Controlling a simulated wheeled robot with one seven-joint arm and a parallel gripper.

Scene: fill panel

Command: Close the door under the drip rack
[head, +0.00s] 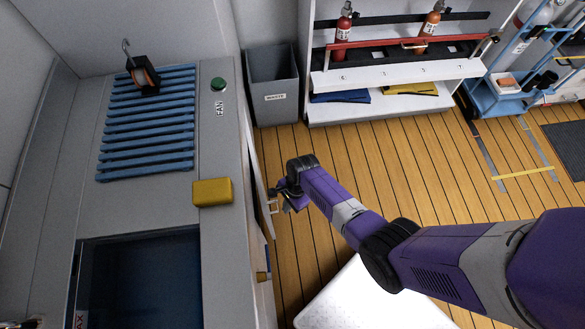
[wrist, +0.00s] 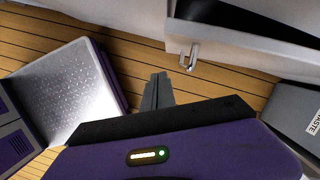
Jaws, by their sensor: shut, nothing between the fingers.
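The blue slatted drip rack (head: 147,130) lies on the grey counter at the left of the head view. The pale door (head: 259,170) under it stands ajar at the counter's front side, seen nearly edge-on. In the wrist view the door (wrist: 235,58) shows with a dark opening behind it. Its metal handle (wrist: 189,55) sticks out from the panel. My gripper (head: 283,198) is beside the handle in the head view. In the wrist view my gripper's fingers (wrist: 158,82) are together and empty, a little left of the handle and apparently apart from it.
A grey waste bin (head: 272,88) stands beyond the door, against the counter's far end. A yellow block (head: 212,192) and a sink (head: 140,285) are on the counter. The wooden floor (head: 350,150) between is clear.

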